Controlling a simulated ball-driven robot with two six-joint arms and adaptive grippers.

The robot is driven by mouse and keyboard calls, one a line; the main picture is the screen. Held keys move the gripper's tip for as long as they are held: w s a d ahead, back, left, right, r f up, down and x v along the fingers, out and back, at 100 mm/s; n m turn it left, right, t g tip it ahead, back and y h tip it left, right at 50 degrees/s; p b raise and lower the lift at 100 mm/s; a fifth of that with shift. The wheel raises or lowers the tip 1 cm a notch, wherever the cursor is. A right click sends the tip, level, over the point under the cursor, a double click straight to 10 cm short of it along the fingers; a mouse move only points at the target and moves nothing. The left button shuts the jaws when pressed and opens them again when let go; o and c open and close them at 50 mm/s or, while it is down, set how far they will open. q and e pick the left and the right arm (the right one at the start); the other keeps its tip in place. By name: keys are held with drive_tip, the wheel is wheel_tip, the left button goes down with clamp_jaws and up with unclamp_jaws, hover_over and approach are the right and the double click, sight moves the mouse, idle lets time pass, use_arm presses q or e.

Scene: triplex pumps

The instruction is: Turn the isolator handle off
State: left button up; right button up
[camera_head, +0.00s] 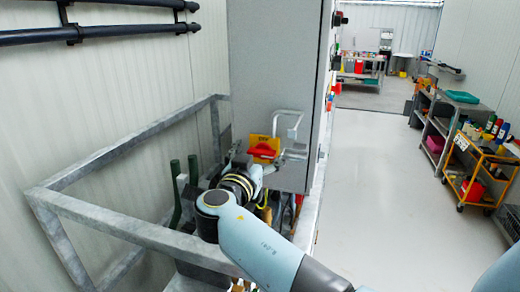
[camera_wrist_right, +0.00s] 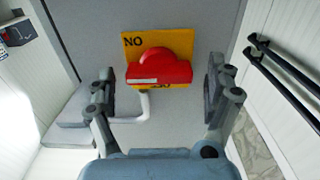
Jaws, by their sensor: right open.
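The red isolator handle (camera_wrist_right: 160,70) sits on a yellow plate (camera_wrist_right: 132,45) on the grey cabinet face. Its bar lies level across the wrist view, with a pale strip along part of it. The plate's lettering reads upside down there, and its lower text is partly hidden by the handle. In the head view the handle (camera_head: 263,151) shows just beyond my right wrist. My right gripper (camera_wrist_right: 160,80) is open, one finger on each side of the handle, with gaps at both sides; it also shows in the head view (camera_head: 266,160). My left gripper is not in view.
The tall grey cabinet (camera_head: 272,70) has a bent metal bracket (camera_head: 289,118) beside the plate. A grey metal frame (camera_head: 120,232) stands low at the left, with dark pipes (camera_head: 110,31) on the wall above. Open floor (camera_head: 370,180) lies right, before a yellow trolley (camera_head: 475,165).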

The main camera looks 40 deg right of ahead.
drive_tip(key=shift+s+a, duration=0.1)
drive_tip(key=shift+c, duration=1.5)
drive_tip(key=c, duration=0.9)
